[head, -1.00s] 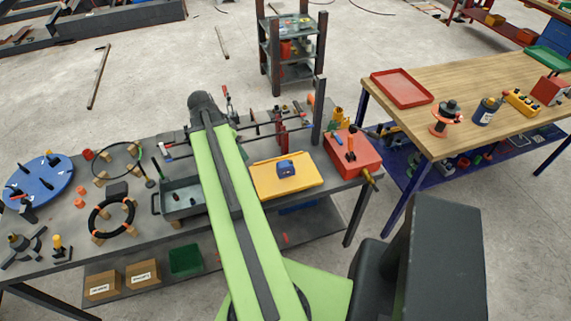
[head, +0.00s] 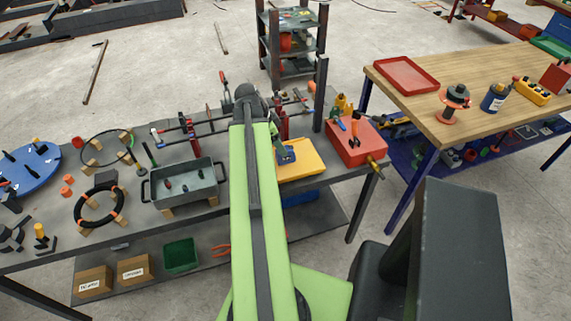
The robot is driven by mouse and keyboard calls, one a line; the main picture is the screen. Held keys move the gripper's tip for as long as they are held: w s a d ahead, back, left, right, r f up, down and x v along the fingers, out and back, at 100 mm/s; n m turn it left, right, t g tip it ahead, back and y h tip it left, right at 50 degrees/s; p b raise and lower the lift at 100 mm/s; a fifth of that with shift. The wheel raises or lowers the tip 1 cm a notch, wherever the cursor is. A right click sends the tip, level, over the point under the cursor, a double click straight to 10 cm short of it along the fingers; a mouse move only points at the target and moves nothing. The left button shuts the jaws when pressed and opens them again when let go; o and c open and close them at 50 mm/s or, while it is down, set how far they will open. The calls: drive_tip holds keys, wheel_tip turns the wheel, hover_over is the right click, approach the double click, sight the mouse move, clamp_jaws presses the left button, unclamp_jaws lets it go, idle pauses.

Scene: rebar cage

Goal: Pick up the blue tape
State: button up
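A small blue object (head: 286,154), which looks like the blue tape, sits on a yellow board (head: 309,162) on the long grey workbench. My arm crosses in front of the board's left part, and its green link passes close to the left of the blue object in the picture. The far end of my arm is a dark rounded joint beyond the bench's middle. My gripper is not visible; what lies past that joint is hidden.
A red toolbox (head: 357,141) stands right of the yellow board. A grey tray (head: 186,184) stands left of my arm. Clamps and rods (head: 215,122) line the bench's back. A wooden table (head: 463,95) with a red tray (head: 406,75) is at the right.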

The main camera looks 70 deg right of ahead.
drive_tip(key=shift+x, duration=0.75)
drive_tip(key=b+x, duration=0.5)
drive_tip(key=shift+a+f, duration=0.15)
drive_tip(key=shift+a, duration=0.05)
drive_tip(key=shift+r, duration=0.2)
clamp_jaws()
